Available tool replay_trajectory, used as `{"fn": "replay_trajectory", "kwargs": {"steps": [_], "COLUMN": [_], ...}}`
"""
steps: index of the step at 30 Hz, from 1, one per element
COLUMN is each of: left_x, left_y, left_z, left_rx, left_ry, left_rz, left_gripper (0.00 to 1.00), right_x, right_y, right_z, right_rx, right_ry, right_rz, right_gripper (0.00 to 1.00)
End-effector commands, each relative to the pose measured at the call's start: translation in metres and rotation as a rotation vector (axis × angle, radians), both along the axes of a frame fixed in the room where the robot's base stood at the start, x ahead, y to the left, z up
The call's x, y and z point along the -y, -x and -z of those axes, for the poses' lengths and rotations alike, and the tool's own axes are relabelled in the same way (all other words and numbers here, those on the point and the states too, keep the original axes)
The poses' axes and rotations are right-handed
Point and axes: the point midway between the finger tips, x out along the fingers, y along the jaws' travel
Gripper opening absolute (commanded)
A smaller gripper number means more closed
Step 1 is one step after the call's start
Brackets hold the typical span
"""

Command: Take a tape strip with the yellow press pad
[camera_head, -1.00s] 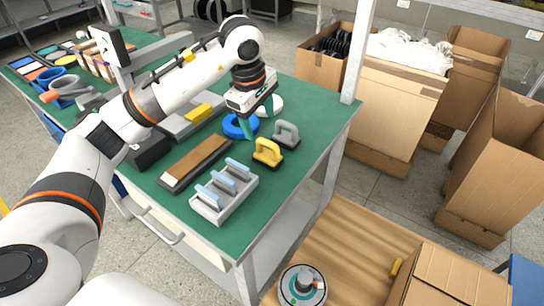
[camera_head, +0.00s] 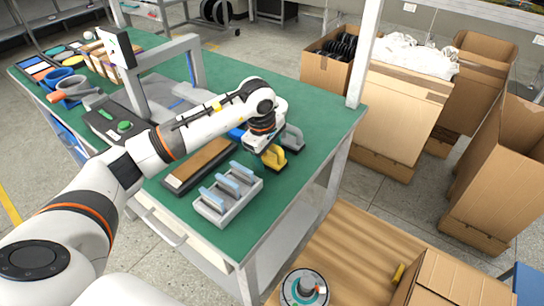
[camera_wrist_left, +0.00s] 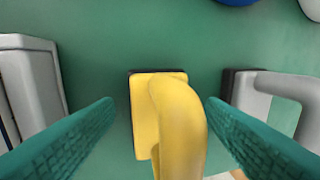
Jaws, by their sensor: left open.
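The yellow press pad (camera_head: 277,163) stands on the green table, with its looped handle up. In the left wrist view the yellow pad (camera_wrist_left: 145,95) and its handle lie between two teal fingers. My left gripper (camera_head: 271,152) is open over the pad. In the wrist view its fingertips (camera_wrist_left: 160,104) are apart on either side of the handle, with a gap each side. In the head view the gripper partly hides the pad. A pale grey rack (camera_head: 246,209) with several light blue upright pieces stands left of the pad; I cannot tell whether these are tape strips. My right gripper is not in view.
A grey handled pad (camera_head: 293,137) stands close to the yellow one. A brown strip board in a black frame (camera_head: 200,165) lies beside the rack. A blue ring (camera_head: 236,133) is partly hidden behind my arm. Cardboard boxes (camera_head: 395,120) stand right of the table.

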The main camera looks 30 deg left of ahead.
Motion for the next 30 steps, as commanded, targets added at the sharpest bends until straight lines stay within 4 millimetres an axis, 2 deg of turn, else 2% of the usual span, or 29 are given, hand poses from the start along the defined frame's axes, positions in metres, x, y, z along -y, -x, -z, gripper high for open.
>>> {"fn": "replay_trajectory", "kwargs": {"steps": [7,15,16,24,26,30], "left_x": [0.000,0.000,0.000,0.000,0.000,0.000], "left_y": [-0.001,0.000,-0.001,-0.001,-0.001,-0.002], "left_z": [0.001,0.001,0.001,-0.004,-0.011,-0.037], "left_rx": [0.001,0.001,0.002,0.003,0.005,0.007], "left_ry": [0.000,0.000,0.000,0.000,0.001,0.001], "left_rz": [0.000,0.000,0.000,0.000,0.000,-0.001], "left_gripper": [0.63,0.19,0.16,0.16,0.16,0.16], "right_x": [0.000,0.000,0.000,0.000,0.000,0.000], "right_y": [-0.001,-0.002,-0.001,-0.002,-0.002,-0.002], "right_z": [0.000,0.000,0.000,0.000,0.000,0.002], "right_rx": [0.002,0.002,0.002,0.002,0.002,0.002], "right_ry": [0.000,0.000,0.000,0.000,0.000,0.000], "right_rz": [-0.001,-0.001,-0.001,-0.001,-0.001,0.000], "right_gripper": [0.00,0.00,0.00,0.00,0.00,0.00]}}
